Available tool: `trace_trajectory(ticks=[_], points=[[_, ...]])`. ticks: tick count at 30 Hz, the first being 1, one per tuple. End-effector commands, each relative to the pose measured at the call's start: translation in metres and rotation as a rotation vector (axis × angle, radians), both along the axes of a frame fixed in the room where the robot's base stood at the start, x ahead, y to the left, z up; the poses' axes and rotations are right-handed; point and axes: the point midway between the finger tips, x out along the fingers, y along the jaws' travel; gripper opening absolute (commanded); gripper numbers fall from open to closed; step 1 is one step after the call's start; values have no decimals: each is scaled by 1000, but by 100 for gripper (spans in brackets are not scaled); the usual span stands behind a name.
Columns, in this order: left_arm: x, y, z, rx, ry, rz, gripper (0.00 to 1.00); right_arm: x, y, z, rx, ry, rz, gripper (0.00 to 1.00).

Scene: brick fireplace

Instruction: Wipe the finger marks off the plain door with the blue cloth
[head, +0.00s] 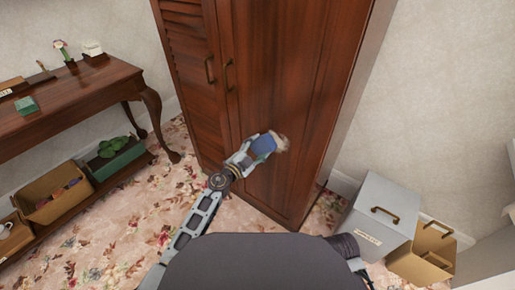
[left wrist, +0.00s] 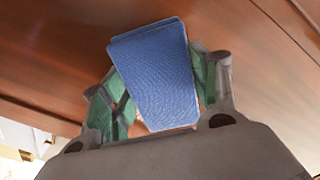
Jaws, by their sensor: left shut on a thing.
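The blue cloth (head: 264,145) is a folded pad held in my left gripper (head: 247,155), against or very near the plain door (head: 280,60), the right-hand door of a brown wooden wardrobe. In the left wrist view the cloth (left wrist: 158,80) sits between the green-padded fingers of my left gripper (left wrist: 160,88), shut on it. A pale smudge (head: 283,143) shows on the door just right of the cloth. Whatever lies under the cloth is hidden. My right gripper is not in view.
A wooden side table (head: 75,100) with bins below stands left. A grey lidded box (head: 378,215) and an open tan box (head: 424,255) stand right. Flowered carpet lies between.

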Motion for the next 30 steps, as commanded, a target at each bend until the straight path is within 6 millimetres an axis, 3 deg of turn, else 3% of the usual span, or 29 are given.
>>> trace_trajectory(ticks=[30], points=[[10,-8,0,-1,0,1,41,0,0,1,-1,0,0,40]])
